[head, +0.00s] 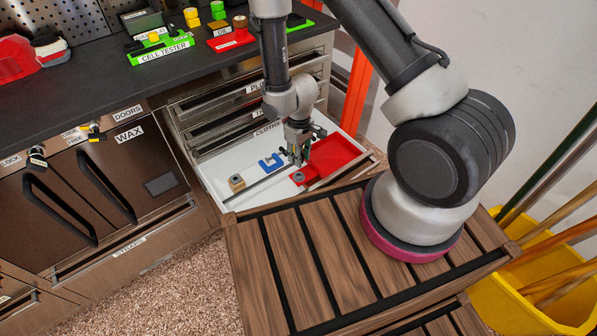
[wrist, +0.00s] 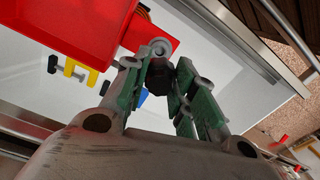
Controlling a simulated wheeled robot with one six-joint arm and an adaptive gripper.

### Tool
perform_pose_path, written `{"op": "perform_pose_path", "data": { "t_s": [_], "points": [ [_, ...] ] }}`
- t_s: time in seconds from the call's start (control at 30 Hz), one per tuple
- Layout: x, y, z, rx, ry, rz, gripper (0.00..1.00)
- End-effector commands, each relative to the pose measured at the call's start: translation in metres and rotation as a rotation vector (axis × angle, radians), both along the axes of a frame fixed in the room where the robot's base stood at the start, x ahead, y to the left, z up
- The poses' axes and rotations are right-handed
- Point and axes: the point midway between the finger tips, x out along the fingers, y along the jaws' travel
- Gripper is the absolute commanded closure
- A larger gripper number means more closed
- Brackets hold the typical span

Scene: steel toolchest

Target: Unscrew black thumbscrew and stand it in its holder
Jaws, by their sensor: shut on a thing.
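My gripper (head: 297,160) is low over the white open drawer. In the wrist view its two green-padded fingers (wrist: 158,92) are closed on a dark, faceted piece, which looks like the black thumbscrew (wrist: 158,76). A grey round piece (wrist: 160,48) shows just beyond it; whether they touch is unclear. In the head view the fingers hide the thumbscrew. A blue bracket-like piece (head: 271,163) lies left of the gripper, and some blue shows behind the fingers. A small red block with a grey top (head: 298,177) is just below the gripper. I cannot tell which piece is the holder.
A red tray (head: 334,153) lies right of the gripper inside the drawer (head: 225,164). A tan block with a dark top (head: 236,183) stands at the drawer's left. A wooden slatted surface (head: 305,265) is in front. Closed drawers and the dark worktop (head: 70,95) are behind and left.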

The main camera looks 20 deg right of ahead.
Motion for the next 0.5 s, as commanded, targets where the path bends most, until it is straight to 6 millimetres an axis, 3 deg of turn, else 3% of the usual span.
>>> {"op": "perform_pose_path", "data": {
  "t_s": [0.3, 0.5],
  "points": [
    [0.0, 0.0005, 0.009, -0.006, -0.006, -0.254, 1.0],
    [-0.0003, 0.0003, 0.0088, -0.006, -0.006, -0.258, 1.0]
  ]
}}
